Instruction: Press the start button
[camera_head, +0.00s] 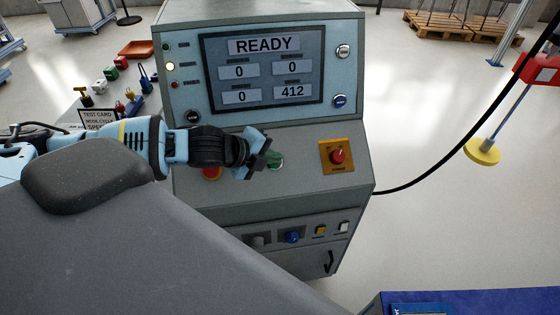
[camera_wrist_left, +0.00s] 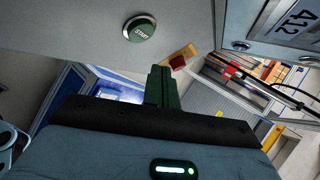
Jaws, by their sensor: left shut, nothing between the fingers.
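The console (camera_head: 290,190) stands in front of me and its screen (camera_head: 265,68) reads READY. The round green start button (camera_wrist_left: 140,28), marked START with a pale ring, sits on the sloped panel in the left wrist view. In the head view my left gripper largely hides the button (camera_head: 281,164), leaving a bit of its rim. My left gripper (camera_head: 273,157) reaches in from the left over the panel, its dark green fingers shut and empty. In the wrist view the fingers (camera_wrist_left: 160,84) appear apart from the button. My right gripper is not in view.
A red knob on a yellow plate (camera_head: 337,156) is right of the start button. A red button (camera_head: 212,174) lies partly hidden under my left arm. Several small coloured items sit on a side table (camera_head: 95,105). A black cable (camera_head: 455,155) runs off right.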

